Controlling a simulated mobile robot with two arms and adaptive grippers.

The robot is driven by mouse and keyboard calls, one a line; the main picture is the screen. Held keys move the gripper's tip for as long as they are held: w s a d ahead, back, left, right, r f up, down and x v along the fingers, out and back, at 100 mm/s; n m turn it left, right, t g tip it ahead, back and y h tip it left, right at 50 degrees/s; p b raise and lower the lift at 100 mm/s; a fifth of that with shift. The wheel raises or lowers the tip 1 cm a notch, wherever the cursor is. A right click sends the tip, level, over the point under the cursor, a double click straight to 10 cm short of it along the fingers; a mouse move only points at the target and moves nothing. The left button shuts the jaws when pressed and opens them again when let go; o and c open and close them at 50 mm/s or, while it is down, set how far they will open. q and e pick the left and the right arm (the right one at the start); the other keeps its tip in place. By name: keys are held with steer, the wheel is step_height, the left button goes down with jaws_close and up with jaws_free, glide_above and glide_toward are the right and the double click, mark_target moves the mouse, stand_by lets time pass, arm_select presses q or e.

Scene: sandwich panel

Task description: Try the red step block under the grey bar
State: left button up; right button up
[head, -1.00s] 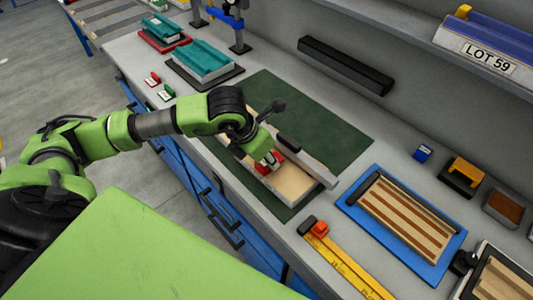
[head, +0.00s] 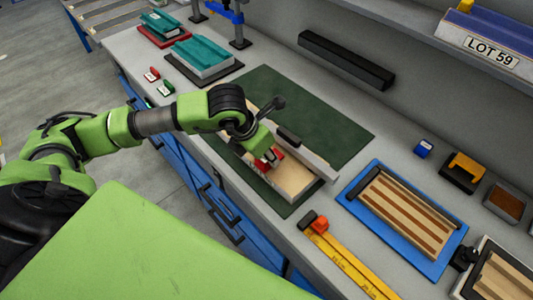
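My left gripper (head: 268,159) is low over the pale panel (head: 292,181), close to the near side of the grey bar (head: 315,163). A red block (head: 277,153) shows at its fingertips, and the fingers appear shut on it. The fingers partly hide the block, so I cannot tell whether any of it is under the bar. The grey bar lies along the panel's far side, with a black handle (head: 289,137) on top. My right gripper is not in view.
The panel lies on a dark green mat (head: 335,130). A yellow ruler (head: 345,265), a blue tray (head: 405,255) and a yellow-black tool (head: 465,170) are to the right. Small red (head: 152,74) and green (head: 166,89) pieces and teal-topped panels (head: 202,55) are at the left.

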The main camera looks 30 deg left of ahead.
mark_target(277, 154)
arm_select(q)
steer(key=shift+f+b, duration=0.4)
steer(key=shift+b, duration=0.05)
stand_by(0.7)
steer(key=shift+w+d+b, duration=0.25)
steer(key=shift+w+b, duration=0.1)
steer(key=shift+w, duration=0.35)
steer(key=shift+w+d+b, duration=0.2)
steer(key=shift+w+b, duration=0.15)
steer(key=shift+w, duration=0.35)
stand_by(2.7)
steer(key=shift+s, duration=0.2)
stand_by(0.7)
steer(key=shift+s+a+b, duration=0.25)
steer(key=shift+s+b, duration=0.1)
steer(key=shift+s, duration=0.2)
steer(key=shift+s+a+b, duration=0.2)
steer(key=shift+s+b, duration=0.1)
steer(key=shift+s, duration=0.2)
steer(key=shift+s, duration=0.2)
steer(key=shift+r, duration=0.1)
